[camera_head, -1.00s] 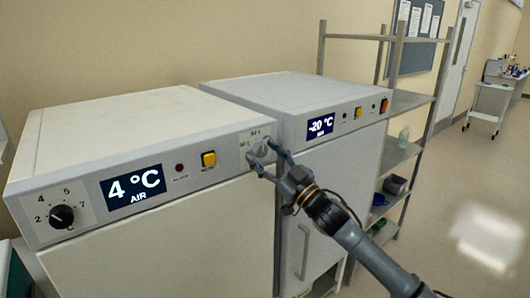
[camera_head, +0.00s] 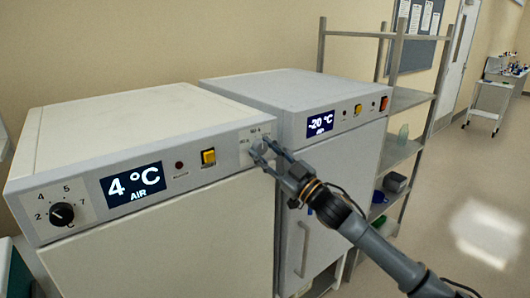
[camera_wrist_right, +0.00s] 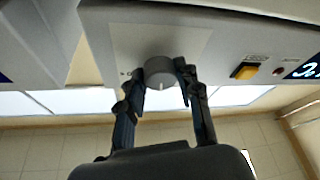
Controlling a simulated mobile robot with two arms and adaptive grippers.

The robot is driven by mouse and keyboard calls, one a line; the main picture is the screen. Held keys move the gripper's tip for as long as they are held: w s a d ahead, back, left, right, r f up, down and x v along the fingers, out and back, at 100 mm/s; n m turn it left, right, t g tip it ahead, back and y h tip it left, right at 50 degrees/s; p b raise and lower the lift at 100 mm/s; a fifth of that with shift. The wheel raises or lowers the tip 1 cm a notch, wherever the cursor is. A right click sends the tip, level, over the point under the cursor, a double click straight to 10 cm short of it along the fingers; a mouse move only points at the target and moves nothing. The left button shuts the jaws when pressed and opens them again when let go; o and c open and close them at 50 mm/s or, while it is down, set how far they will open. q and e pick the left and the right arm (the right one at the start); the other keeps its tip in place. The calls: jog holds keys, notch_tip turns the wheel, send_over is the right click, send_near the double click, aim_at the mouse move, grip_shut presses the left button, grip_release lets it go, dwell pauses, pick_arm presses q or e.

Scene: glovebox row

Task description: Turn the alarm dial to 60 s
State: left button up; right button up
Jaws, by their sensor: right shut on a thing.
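The alarm dial (camera_head: 257,149) is a small grey knob at the right end of the front panel of the 4 °C cabinet (camera_head: 150,110). Small printed marks stand above it, too small to read surely. My right gripper (camera_head: 262,147) is shut on the dial. In the right wrist view the dial (camera_wrist_right: 159,70) sits between the two fingers of my right gripper (camera_wrist_right: 160,78), one on each side, with a pale line on its face. The fingers partly hide the dial in the head view. My left gripper is not in view.
A yellow switch (camera_head: 208,157) and a red lamp (camera_head: 179,165) are left of the dial. A black temperature knob (camera_head: 62,214) is at the far left. The -20 °C cabinet (camera_head: 270,92) stands close on the right, then a metal shelf (camera_head: 398,150). Open floor lies further right.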

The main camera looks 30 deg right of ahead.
jog(key=n+g+y, duration=0.1)
jog(key=n, duration=0.2)
jog(key=n+g+y+p, duration=0.1)
jog(key=n, duration=0.3)
jog(key=shift+d+r, duration=0.2)
jog(key=n+g, duration=0.1)
jog(key=n, duration=0.1)
jog(key=n+p, duration=0.1)
jog(key=n, duration=0.1)
jog(key=shift+g+y, duration=0.4)
jog(key=shift+n+g, duration=0.3)
jog(key=shift+n, duration=0.4)
jog(key=shift+p, duration=0.3)
jog(key=o, duration=1.1)
jog(key=shift+o, duration=0.2)
